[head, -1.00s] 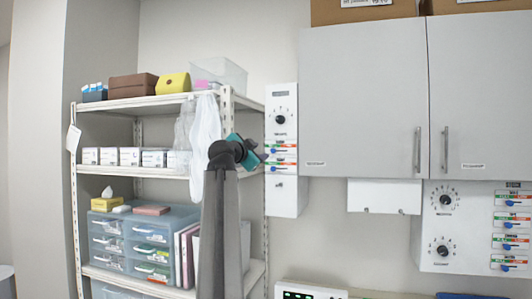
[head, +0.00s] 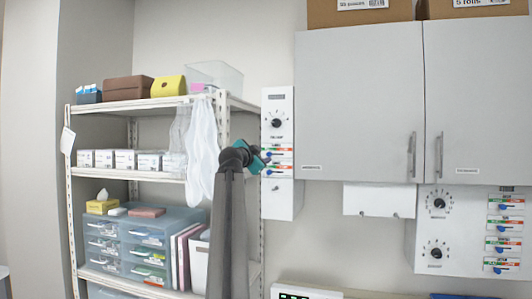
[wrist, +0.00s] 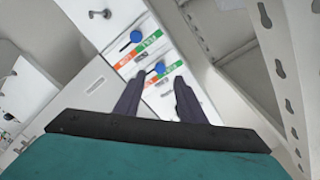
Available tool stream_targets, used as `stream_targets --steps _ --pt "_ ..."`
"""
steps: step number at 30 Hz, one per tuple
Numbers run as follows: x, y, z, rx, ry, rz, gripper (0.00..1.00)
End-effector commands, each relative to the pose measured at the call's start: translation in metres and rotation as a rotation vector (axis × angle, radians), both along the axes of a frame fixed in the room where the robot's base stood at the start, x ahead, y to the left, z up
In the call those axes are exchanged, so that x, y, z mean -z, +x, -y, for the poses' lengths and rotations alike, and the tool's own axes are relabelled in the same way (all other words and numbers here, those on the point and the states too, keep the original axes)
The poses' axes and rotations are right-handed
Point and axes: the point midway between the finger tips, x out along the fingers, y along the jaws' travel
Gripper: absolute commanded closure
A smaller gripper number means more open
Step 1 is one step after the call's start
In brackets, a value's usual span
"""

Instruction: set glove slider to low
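A narrow white wall panel (head: 278,107) carries a dial and two sliders with blue knobs, over green, orange and red strips. Its upper slider knob (wrist: 136,36) and lower slider knob (wrist: 160,67) show clearly in the wrist view. The labels are too small for me to tell which slider is for gloves. My gripper (wrist: 159,76) is open and empty, its fingers pointing at the panel. The lower knob lies just beyond and between the fingertips; I cannot tell whether they touch it. In the head view my gripper (head: 262,157) is at the panel's left edge.
A wide panel (head: 425,225) at the right has two dials and several sliders. A grey cabinet (head: 360,100) adjoins the narrow panel.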

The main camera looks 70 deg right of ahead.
Motion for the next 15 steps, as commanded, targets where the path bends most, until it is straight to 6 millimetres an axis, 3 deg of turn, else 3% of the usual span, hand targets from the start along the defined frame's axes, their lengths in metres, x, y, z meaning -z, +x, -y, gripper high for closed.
stream_targets --steps 6,15 --pt "-0.003 0.001 0.033 0.000 0.001 -0.001 0.64" --pt "-0.001 0.001 0.056 -0.001 0.000 0.000 0.64"
